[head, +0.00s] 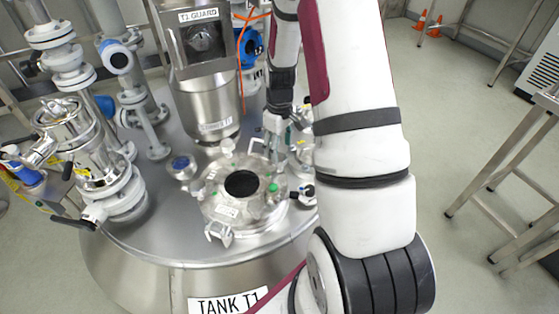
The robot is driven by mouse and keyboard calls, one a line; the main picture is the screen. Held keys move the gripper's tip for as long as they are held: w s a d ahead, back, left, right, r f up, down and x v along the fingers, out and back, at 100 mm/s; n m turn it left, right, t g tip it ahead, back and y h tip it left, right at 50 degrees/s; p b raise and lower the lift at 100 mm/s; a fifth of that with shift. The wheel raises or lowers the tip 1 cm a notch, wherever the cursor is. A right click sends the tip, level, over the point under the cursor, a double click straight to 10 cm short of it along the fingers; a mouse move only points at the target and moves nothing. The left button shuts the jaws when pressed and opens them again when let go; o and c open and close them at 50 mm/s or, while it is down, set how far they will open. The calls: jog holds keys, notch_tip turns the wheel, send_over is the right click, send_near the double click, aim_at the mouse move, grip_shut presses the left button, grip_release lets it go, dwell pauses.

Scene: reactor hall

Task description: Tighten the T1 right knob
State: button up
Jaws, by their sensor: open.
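Tank T1 (150,255) is a large steel vessel labelled "TANK T1". On its top is a round hatch lid (226,200) with a dark round opening or glass in the middle. Several clamps and knobs sit around the hatch rim, and a green spot shows on its right part. A dark knob-like fitting (306,191) is at the right of the hatch; I cannot tell for sure whether it is the right knob. My gripper (273,135) points down at the far right of the hatch. It is open; its fingertips are small and partly hidden, and contact with any knob cannot be told.
A steel housing labelled "T1 GUARD" (203,40) stands behind the hatch. Pipes and valves (85,150) crowd the left. An orange cable (240,70) hangs near my gripper. A steel frame table (520,170) stands right; the floor between is clear.

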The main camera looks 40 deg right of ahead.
aim_at(280, 158)
jog(key=n+p, duration=0.2)
jog(key=n, duration=0.3)
jog(key=shift+s+r+n, duration=0.1)
jog(key=shift+r+n, duration=0.05)
jog(key=shift+n, duration=0.25)
jog(key=n+p, duration=0.2)
jog(key=n, duration=0.1)
jog(key=n+p, duration=0.2)
jog(key=n, duration=0.1)
jog(key=shift+n, duration=0.4)
jog(key=shift+f+b, duration=1.7)
jog(key=shift+f, duration=1.5)
